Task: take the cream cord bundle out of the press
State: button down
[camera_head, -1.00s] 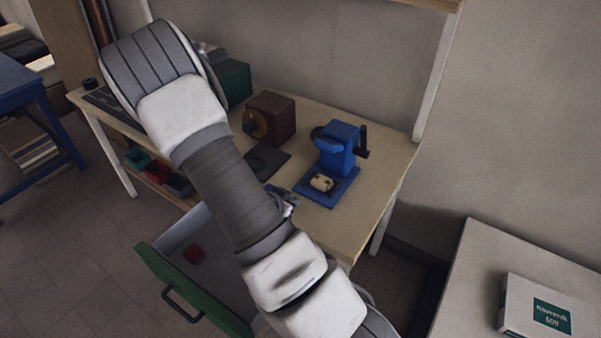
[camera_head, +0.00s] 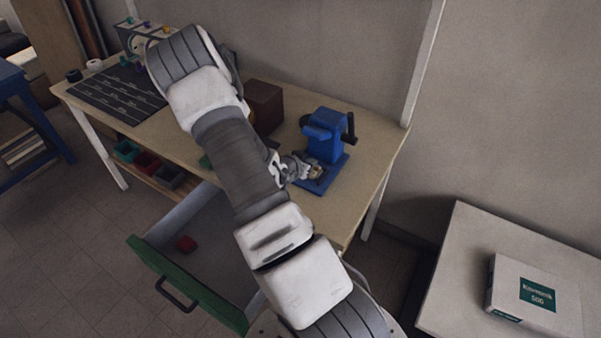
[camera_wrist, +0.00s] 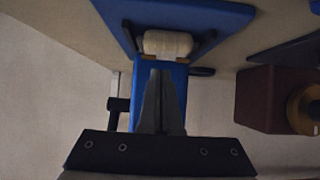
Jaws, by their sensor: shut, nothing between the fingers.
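The blue press (camera_head: 327,138) stands on the table, with a dark crank on its right side. The cream cord bundle (camera_wrist: 167,44) lies on the blue base plate of the press, between two dark bars, in the wrist view. In the head view the bundle (camera_head: 318,171) is small and partly hidden by my gripper. My gripper (camera_wrist: 158,73) is shut and empty. Its fingertips appear just short of the bundle in the wrist view, in front of the press body; I cannot tell whether they touch anything.
A dark red box (camera_head: 264,106) with a brass-coloured round part (camera_wrist: 307,106) stands beside the press. A white side table (camera_head: 470,235) with a labelled box (camera_head: 537,291) is at the right.

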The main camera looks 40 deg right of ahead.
aim_at(302, 186)
jog(key=shift+a+f+b, duration=0.15)
jog(key=shift+f+b, duration=0.35)
jog(key=shift+f, duration=0.3)
jog(key=shift+a, duration=0.1)
jog(key=shift+s+f, duration=0.1)
jog(key=a, duration=0.2)
jog(key=s+a, duration=0.1)
jog(key=a, duration=0.1)
jog(key=shift+f+b, duration=0.15)
jog(key=shift+b, duration=0.2)
jog(key=shift+s+a, duration=0.2)
jog(key=shift+a, duration=0.15)
jog(key=shift+r+p, duration=0.5)
jog(key=shift+r, duration=0.35)
jog(key=shift+d, duration=0.15)
jog(key=shift+f, duration=0.1)
